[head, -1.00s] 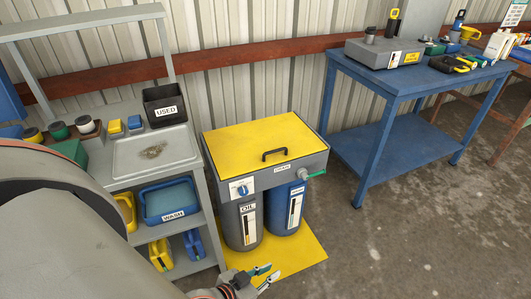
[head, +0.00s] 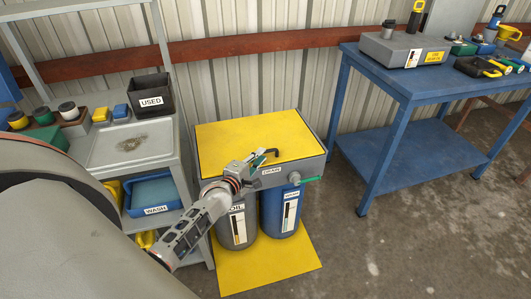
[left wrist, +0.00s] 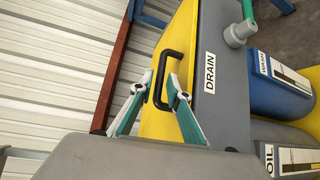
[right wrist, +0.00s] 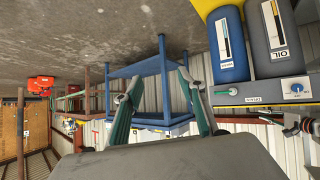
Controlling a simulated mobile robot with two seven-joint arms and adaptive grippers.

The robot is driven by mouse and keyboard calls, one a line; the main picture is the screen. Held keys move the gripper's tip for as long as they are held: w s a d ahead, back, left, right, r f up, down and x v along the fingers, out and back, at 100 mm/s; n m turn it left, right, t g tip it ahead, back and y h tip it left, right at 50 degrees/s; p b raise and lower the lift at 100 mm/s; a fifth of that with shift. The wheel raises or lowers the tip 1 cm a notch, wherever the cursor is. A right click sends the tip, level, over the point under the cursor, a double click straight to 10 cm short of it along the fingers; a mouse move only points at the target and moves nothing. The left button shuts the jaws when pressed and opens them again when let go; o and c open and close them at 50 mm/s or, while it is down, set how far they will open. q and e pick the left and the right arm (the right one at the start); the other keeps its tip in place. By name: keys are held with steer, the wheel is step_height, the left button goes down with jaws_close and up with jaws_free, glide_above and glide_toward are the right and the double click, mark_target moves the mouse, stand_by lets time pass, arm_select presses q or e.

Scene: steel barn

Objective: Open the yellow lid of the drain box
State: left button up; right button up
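The drain box (head: 308,173) is grey with a DRAIN label. Its yellow lid (head: 225,142) lies flat and closed on top. A black bar handle (head: 272,152) stands near the lid's front edge; it also shows in the left wrist view (left wrist: 163,75). My left gripper (head: 259,158) is at the handle. In the left wrist view its fingers (left wrist: 157,85) are spread, with the handle between or just beyond the tips; contact cannot be told. My right gripper (right wrist: 156,88) is open and empty in the right wrist view, and out of the head view.
OIL and blue drums (head: 278,212) stand under the box on a yellow mat (head: 262,268). A grey shelf unit with a tray (head: 130,145), USED bin (head: 152,101) and WASH tub (head: 155,210) is close on the left. A blue workbench (head: 390,150) stands right. Floor between is clear.

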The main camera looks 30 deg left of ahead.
arm_select(q)
steer(key=w, duration=0.3)
steer(key=shift+w+a+f+b, duration=0.1)
steer(key=shift+w+f+b, duration=0.1)
steer(key=shift+f+b, duration=0.15)
steer(key=shift+w, duration=0.45)
jaws_close()
steer(key=shift+r, duration=0.1)
